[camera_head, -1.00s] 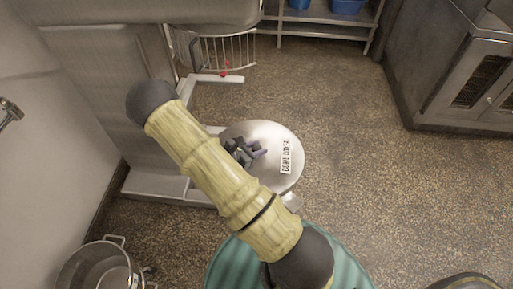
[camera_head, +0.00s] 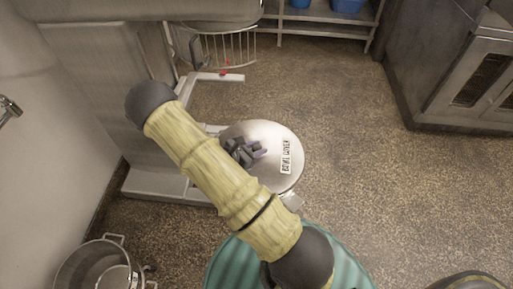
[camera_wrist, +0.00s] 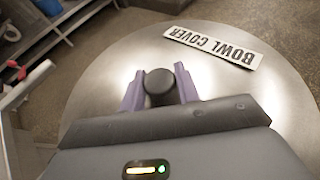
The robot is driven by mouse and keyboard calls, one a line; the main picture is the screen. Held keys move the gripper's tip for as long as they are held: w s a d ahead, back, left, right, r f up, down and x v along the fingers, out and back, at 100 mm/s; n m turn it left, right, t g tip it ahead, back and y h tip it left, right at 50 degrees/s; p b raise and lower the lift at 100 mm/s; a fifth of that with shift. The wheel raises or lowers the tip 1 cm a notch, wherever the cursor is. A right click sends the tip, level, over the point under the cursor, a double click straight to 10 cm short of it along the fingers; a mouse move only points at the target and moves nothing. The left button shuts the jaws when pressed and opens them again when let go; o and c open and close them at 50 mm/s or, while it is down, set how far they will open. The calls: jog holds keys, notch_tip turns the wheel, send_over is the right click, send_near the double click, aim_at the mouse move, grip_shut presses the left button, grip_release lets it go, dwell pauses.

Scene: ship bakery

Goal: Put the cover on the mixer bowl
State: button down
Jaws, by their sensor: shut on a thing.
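The bowl cover (camera_head: 272,137) is a round steel disc with a "BOWL COVER" label. In the wrist view, my gripper (camera_wrist: 159,88) has its two purple fingers on either side of the cover's dark knob (camera_wrist: 160,82), shut on it. The cover also fills much of the wrist view (camera_wrist: 222,78). In the head view, my gripper (camera_head: 254,153) is partly hidden by my arm. The mixer (camera_head: 110,85) stands at the left with a wire guard (camera_head: 228,50). I cannot tell whether a bowl is under the cover.
A steel pot or bowl with handles (camera_head: 72,265) stands on the floor at the lower left. The mixer's base legs (camera_head: 165,187) lie low behind my arm. An oven-like cabinet (camera_head: 450,80) stands at the right, a shelf rack (camera_head: 325,27) at the back. Floor right of the cover is clear.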

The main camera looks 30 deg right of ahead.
jog(key=shift+f+b, duration=0.65)
jog(key=shift+f, duration=0.25)
dwell(0.7)
jog(key=c, duration=0.9)
grip_release()
jog(key=shift+c, duration=0.2)
jog(key=shift+a, duration=0.1)
jog(key=v, duration=1.7)
jog(key=shift+p, duration=0.4)
jog(key=shift+a, duration=0.1)
